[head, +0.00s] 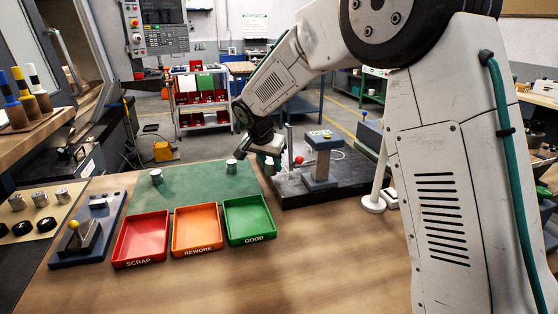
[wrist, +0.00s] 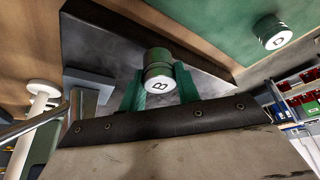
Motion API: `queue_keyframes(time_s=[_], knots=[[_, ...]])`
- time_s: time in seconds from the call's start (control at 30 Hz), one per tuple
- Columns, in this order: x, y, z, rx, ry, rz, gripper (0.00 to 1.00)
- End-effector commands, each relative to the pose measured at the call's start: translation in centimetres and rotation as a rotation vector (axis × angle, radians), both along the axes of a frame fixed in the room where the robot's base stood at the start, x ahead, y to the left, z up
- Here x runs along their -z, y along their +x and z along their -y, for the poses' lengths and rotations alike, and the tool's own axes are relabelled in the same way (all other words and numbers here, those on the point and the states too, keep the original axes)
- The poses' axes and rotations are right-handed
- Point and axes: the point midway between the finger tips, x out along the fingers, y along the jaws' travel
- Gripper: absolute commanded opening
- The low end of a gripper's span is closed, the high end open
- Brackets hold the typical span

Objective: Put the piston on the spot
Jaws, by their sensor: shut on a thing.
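My gripper (wrist: 159,88) has its green fingers shut around a metal piston (wrist: 158,66) with a B on its end face. In the head view my gripper (head: 272,162) is at the left part of the black plate (head: 335,190), by the gauge stand. The arm and fingers mostly hide the held piston there. In the wrist view the black plate (wrist: 105,45) lies behind the piston; I cannot tell whether they touch. Another piston (wrist: 273,32), marked D, stands on the green mat. I cannot make out a marked spot on the plate.
A gauge stand (head: 322,160) with a display stands on the plate, near a red ball (head: 299,160). The green mat (head: 195,183) holds two pistons (head: 156,177). Red (head: 140,240), orange (head: 196,232) and green (head: 248,221) trays sit in front.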

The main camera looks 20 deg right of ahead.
Motion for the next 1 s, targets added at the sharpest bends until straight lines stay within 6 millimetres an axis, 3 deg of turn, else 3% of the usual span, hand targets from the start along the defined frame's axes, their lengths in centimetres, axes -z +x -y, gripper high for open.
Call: queue_keyframes(time_s=[0.27, 0.47, 0.57, 0.93, 0.97, 1.0], knots=[[0.0, 1.5, 1.6, 0.002, 0.0, 0.0, 0.04], [0.1, 4.1, 4.1, 0.003, 0.0, 0.0, 0.04], [1.4, 3.8, 3.8, -0.001, 0.0, -0.003, 0.04], [1.8, 3.9, 3.8, 0.0, 0.0, 0.0, 0.04], [1.8, 3.9, 3.8, 0.0, 0.0, 0.0, 0.38], [1.8, 3.9, 3.8, 0.0, 0.0, 0.0, 0.49]])
